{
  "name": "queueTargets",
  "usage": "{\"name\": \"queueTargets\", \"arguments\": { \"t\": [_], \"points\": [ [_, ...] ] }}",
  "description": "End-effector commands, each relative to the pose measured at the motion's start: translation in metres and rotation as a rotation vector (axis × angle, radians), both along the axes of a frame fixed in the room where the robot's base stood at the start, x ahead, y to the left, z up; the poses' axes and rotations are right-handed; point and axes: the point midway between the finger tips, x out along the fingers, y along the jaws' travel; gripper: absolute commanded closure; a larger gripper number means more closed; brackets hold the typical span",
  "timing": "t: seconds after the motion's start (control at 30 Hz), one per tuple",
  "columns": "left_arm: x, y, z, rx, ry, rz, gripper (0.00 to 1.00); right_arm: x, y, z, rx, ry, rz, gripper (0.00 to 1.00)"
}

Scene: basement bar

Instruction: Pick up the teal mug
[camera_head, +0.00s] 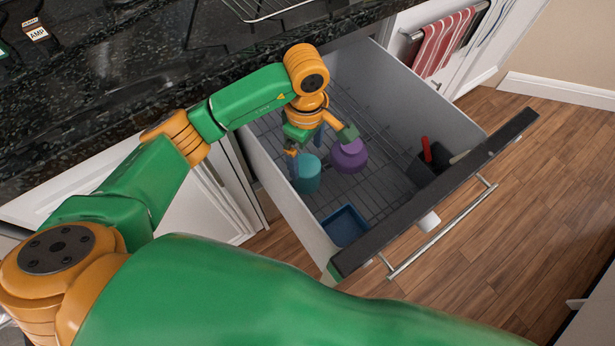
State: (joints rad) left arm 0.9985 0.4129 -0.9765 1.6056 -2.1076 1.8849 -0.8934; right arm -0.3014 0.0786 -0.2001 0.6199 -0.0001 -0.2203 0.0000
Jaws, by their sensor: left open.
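The teal mug (307,176) stands inside an open drawer, on its wire rack floor. My left gripper (305,154) reaches down into the drawer, directly over the teal mug. Its jaws are apart, with one finger beside the mug's left side. The gripper partly covers the mug's top, so I cannot tell whether a finger touches it, and the mug's handle is not clear. A purple mug (349,157) stands close on the right, near the gripper's right side. My right gripper is not in view.
The drawer's front (440,188) and side walls enclose the mugs. A blue square dish (344,226) lies near the drawer front. A dark holder with a red-handled item (427,150) is at the right. The dark countertop (130,65) borders the drawer's back.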

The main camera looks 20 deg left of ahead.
Motion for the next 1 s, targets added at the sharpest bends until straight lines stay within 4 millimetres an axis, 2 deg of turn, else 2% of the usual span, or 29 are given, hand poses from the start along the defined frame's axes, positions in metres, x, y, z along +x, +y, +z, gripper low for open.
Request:
{"name": "queueTargets", "arguments": {
  "t": [0.03, 0.1, 0.27, 0.53, 0.77, 0.8, 0.87, 1.0],
  "points": [
    [0.000, 0.000, -0.023, 0.000, 0.000, 0.000, 0.00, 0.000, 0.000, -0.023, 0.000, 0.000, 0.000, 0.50],
    [0.000, 0.000, -0.031, -0.001, 0.000, 0.000, 0.00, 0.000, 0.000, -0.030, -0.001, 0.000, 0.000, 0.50],
    [0.000, 0.000, -0.043, -0.002, 0.005, 0.001, 0.00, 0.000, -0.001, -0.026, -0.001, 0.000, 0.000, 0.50],
    [0.005, 0.004, -0.092, -0.002, 0.003, 0.000, 0.00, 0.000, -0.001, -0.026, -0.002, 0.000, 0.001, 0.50],
    [0.005, 0.005, -0.097, -0.001, 0.000, -0.001, 0.00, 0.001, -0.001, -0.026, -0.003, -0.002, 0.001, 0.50],
    [0.006, 0.005, -0.097, -0.001, 0.000, 0.000, 0.03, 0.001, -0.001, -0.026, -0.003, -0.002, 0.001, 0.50],
    [0.006, 0.005, -0.097, -0.001, 0.000, 0.000, 0.19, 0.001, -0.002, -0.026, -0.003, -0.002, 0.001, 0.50],
    [0.006, 0.005, -0.096, -0.001, 0.000, 0.000, 0.57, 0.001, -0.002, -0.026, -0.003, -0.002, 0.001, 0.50]
  ]
}}
